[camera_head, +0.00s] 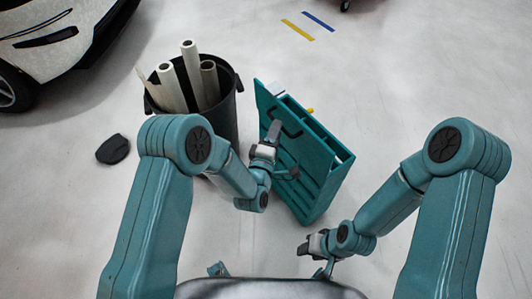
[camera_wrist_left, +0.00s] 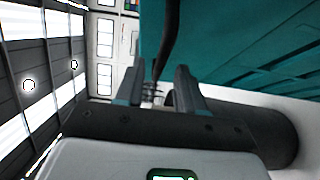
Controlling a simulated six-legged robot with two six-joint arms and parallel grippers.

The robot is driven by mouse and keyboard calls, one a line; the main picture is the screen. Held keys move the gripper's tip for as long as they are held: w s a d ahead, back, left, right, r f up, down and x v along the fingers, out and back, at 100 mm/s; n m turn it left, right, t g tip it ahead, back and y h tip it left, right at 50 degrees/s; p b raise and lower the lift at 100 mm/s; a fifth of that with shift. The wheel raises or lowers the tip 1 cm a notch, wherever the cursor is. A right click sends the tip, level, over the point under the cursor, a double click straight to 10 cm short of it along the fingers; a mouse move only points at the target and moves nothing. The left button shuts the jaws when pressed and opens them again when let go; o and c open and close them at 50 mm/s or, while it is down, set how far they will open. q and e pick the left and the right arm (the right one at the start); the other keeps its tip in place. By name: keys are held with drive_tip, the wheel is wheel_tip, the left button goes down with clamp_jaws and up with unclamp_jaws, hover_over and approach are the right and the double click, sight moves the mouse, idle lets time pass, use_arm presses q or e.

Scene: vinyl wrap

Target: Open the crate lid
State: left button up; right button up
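The teal crate (camera_head: 325,150) stands on the floor at the centre of the head view. Its ribbed teal lid (camera_head: 300,185) is steeply tilted and faces my left arm, with a gap along its upper right edge. A black handle (camera_head: 289,124) is on the lid; it also shows in the left wrist view (camera_wrist_left: 169,40). My left gripper (camera_head: 271,135) is at the handle. In the wrist view its fingers (camera_wrist_left: 158,80) are apart, with the handle's lower end between or just beyond the tips; contact is unclear. My right gripper (camera_head: 308,247) is low, away from the crate, its fingers too small to judge.
A black bin (camera_head: 222,118) with several white rolls (camera_head: 190,75) stands left of the crate, close to my left arm. A dark object (camera_head: 113,149) lies on the floor farther left. A car (camera_head: 60,40) is at the upper left. The floor right of the crate is clear.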

use_arm(q)
drive_tip(key=b+v, duration=0.2)
drive_tip(key=v, duration=1.2)
drive_tip(key=shift+s, duration=0.25)
drive_tip(key=shift+a, duration=0.15)
